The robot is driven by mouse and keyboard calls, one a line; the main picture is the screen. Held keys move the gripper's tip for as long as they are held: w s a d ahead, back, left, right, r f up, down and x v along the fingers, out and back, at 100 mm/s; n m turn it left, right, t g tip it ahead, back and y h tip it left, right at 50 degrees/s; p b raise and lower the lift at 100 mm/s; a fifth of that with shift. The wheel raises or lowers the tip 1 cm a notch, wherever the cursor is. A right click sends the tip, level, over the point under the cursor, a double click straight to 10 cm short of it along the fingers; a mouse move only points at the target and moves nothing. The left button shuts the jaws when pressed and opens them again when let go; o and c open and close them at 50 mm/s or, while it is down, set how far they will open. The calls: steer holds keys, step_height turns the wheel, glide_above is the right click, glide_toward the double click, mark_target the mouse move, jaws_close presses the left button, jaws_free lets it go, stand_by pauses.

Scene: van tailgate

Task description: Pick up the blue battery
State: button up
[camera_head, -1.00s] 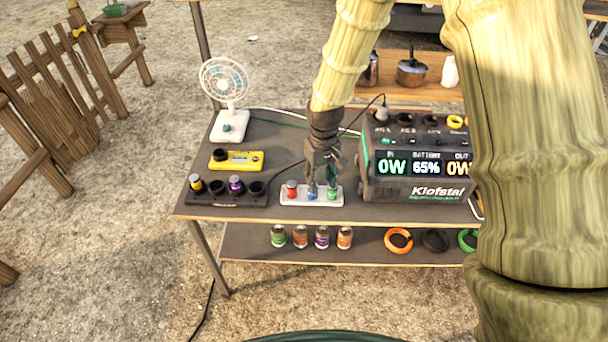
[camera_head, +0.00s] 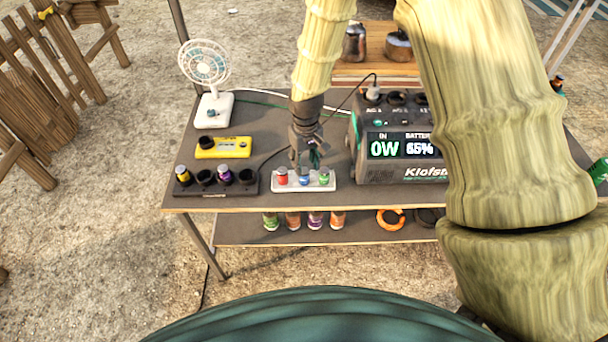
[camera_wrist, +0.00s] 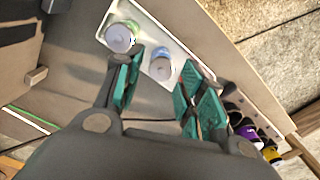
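The blue battery (camera_head: 304,180) stands upright in a white tray (camera_head: 328,186), between a red battery (camera_head: 282,176) and a green battery (camera_head: 324,177). My gripper (camera_head: 305,164) is just above the blue battery in the head view. In the wrist view my gripper (camera_wrist: 161,78) is open, with teal pads on either side of the gap. The blue battery (camera_wrist: 162,66) shows in line with that gap, and nothing is held. The green battery (camera_wrist: 121,37) is close to the left finger. The red battery is hidden in the wrist view, behind the right finger.
A dark charger (camera_head: 216,184) with yellow and purple batteries stands left of the tray, a yellow tester (camera_head: 224,148) behind it. A power station (camera_head: 400,147) stands close on the right. A fan (camera_head: 210,80) is at the back left. The table's front edge is near the tray.

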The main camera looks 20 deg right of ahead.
mark_target(304, 169)
steer(key=shift+w+a+f+p, duration=0.1)
steer(key=shift+f+p, duration=0.3)
steer(key=shift+f, duration=0.25)
steer(key=shift+w+a+f+p, duration=0.1)
steer(key=shift+f+p, duration=0.25)
steer(key=shift+f, duration=0.25)
steer(key=shift+f+p, duration=0.3)
steer(key=shift+f, duration=1.05)
jaws_close()
